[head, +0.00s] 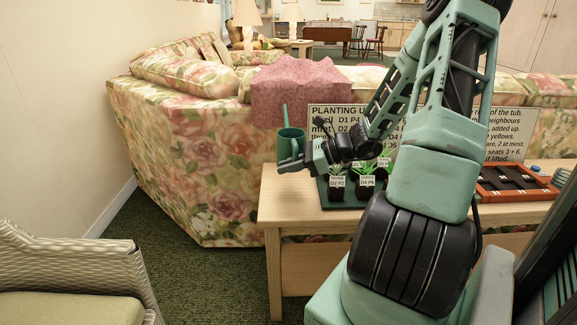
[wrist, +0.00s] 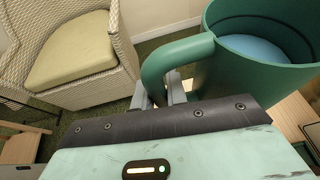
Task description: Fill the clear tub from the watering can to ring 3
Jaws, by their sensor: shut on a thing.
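The green watering can (head: 291,142) is held up past the left end of the wooden table, in front of the floral sofa. Its thin spout points upward in the head view and the can looks roughly upright. In the wrist view the can (wrist: 262,70) shows its open top with blue water inside. My gripper (head: 296,163) is shut on the can's handle; in the wrist view its grey fingers (wrist: 160,94) sit on either side of the handle (wrist: 170,58). The clear tub is not visible in either view; my arm hides part of the table.
The wooden table (head: 285,194) bears a dark tray with labelled potted plants (head: 366,183), a planting sign (head: 335,115), a second sign (head: 510,140) and a reddish-brown tray (head: 510,190). A wicker armchair (head: 60,265) stands at left. Carpet between is clear.

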